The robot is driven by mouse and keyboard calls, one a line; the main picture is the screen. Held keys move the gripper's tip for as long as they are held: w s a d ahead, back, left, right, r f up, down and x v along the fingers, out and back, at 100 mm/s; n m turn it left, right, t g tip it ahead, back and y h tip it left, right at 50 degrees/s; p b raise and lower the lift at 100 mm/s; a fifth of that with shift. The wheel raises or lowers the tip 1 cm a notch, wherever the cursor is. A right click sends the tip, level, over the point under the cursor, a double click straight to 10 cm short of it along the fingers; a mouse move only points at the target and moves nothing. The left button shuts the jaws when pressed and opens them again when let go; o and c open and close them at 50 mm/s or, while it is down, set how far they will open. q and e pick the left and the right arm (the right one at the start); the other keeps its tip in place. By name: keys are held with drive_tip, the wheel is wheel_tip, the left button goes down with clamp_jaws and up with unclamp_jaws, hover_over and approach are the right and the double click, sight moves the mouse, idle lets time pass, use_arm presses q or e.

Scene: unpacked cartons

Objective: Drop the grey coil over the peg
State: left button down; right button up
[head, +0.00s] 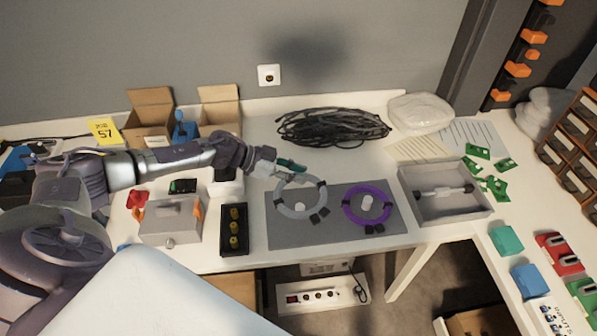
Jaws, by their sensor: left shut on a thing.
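The grey coil (280,204) is a pale ring with dark bands, over the left part of the grey mat (340,232). A short white peg (299,206) shows through its opening, below the ring's middle. I cannot tell whether the coil is around the peg or held above it. My left gripper (287,172) is shut on the coil's far edge. A purple coil (347,207) with dark bands lies to the right, around another white peg (367,202). My right gripper is not in view.
A black cable bundle (330,127) lies behind the mat. A grey tray (445,209) stands right of it, and a black holder with yellow pieces (234,246) stands left. Open cartons (152,112) are at the back left. The table's front edge is close to the mat.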

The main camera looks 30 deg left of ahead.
use_arm(q)
wheel_tip(320, 180, down, 3)
drive_tip(key=b, duration=0.3)
drive_tip(key=shift+w+f, duration=0.1)
drive_tip(key=shift+f, duration=0.1)
drive_tip(key=shift+r, duration=0.3)
drive_tip(key=shift+p, duration=0.4)
drive_tip(key=shift+a+y+p, duration=0.15)
drive_tip(key=shift+y+p, duration=0.15)
drive_tip(key=shift+p, duration=0.7)
drive_tip(key=shift+f+n, duration=0.25)
drive_tip(key=shift+n, duration=0.05)
drive_tip(key=shift+f+b, duration=1.6)
drive_tip(key=shift+f, duration=0.9)
drive_tip(key=c, duration=0.9)
unclamp_jaws()
